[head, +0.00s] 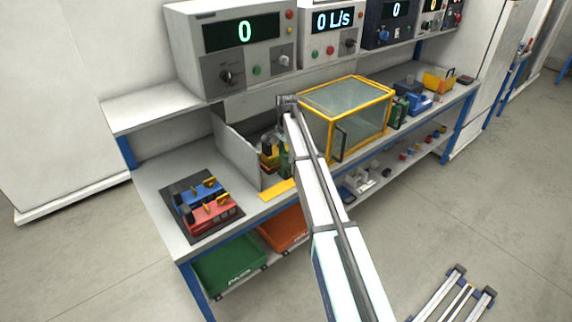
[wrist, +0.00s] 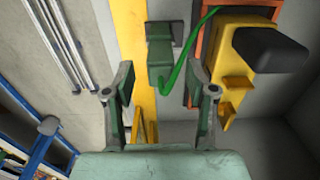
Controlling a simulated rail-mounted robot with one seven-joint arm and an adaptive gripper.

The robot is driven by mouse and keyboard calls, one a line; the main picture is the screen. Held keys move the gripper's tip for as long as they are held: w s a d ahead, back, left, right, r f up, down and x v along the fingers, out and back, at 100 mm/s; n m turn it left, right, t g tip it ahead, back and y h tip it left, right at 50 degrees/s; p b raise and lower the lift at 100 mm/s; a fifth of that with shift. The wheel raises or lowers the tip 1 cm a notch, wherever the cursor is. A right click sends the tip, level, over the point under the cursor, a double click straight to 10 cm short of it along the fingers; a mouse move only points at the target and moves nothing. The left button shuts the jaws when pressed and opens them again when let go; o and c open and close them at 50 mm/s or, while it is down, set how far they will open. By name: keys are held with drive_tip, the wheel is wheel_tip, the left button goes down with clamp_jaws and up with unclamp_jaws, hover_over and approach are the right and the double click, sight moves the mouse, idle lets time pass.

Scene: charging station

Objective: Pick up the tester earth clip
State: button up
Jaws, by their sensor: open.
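The green clip (wrist: 160,64), which looks like the tester earth clip, shows in the wrist view beside a yellow strip (wrist: 131,35). A green cable (wrist: 192,60) curves from it to a yellow and orange tester (wrist: 232,45) with a black top. My gripper (wrist: 160,92) is open. In the picture the clip lies between and just past the fingertips, with no visible contact; the depth gap is hard to judge. In the head view my gripper (head: 277,152) is at the grey-walled bay (head: 238,150), and the arm hides the clip.
A yellow-framed clear box (head: 345,105) stands right of the bay. Blue and red devices on a dark mat (head: 203,203) lie to the left. Instrument boxes (head: 240,50) line the shelf above. Green (head: 230,262) and orange (head: 283,228) bins sit under the bench.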

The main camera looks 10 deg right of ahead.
sight(286, 162)
drive_tip(key=shift+a+f+p, duration=0.1)
drive_tip(key=shift+f+p, duration=0.9)
drive_tip(key=shift+f, duration=1.3)
clamp_jaws()
